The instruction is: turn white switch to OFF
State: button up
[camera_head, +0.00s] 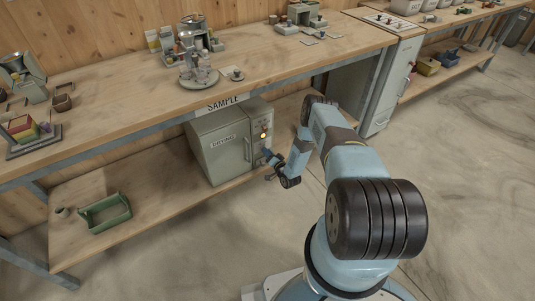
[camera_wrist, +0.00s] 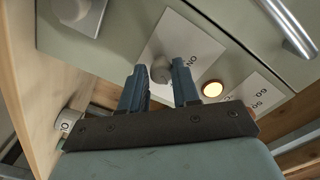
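The drying cabinet (camera_head: 222,145) stands on the lower shelf under the SAMPLE label. In the wrist view, a pale grey-white knob (camera_wrist: 161,69), which looks like the white switch, sits on a white plate (camera_wrist: 196,48) with "ON" readable beside it. Any OFF mark is hidden or unreadable. My gripper (camera_wrist: 160,77) is open, with one blue finger on each side of the knob. I cannot tell whether either finger touches it. In the head view my gripper (camera_head: 270,161) is at the right of the cabinet front, partly hidden by my arm.
A lit amber lamp (camera_wrist: 212,88) is right of the fingers. A green tray (camera_head: 105,213) lies on the lower shelf. The worktop is above the cabinet.

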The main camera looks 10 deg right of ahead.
jog(key=o, duration=0.4)
jog(key=v, duration=1.3)
jog(key=shift+s+d, duration=0.15)
jog(key=shift+s, duration=0.2)
